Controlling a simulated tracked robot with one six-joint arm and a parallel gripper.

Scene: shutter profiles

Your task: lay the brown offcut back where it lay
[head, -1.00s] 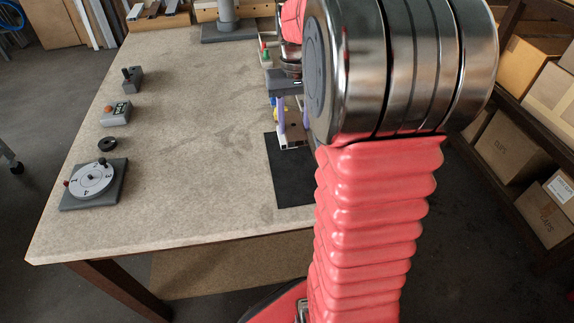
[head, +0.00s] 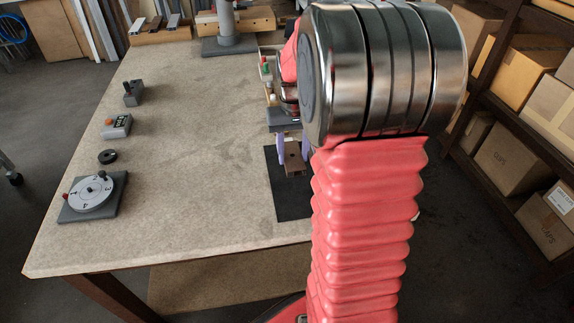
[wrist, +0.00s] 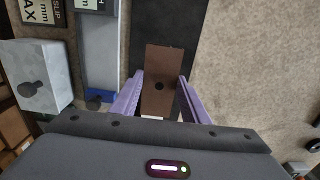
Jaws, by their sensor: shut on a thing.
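The brown offcut (wrist: 158,70) is a short brown block with a dark round hole in its face. My gripper (wrist: 157,100) has purple fingers, one on each side of the offcut, and is shut on it. In the head view the offcut (head: 294,158) shows at the tips of my gripper (head: 293,146), over the black mat (head: 290,198). The mat also runs behind the offcut in the wrist view (wrist: 170,22). I cannot tell whether the offcut touches the mat. My arm hides the right part of the mat.
A grey tray with a blue end (wrist: 101,60) and a pale box with a dark knob (wrist: 32,78) lie left in the wrist view. A dial (head: 92,193), a black ring (head: 107,156) and small devices stand along the table's left side. The table's middle is clear.

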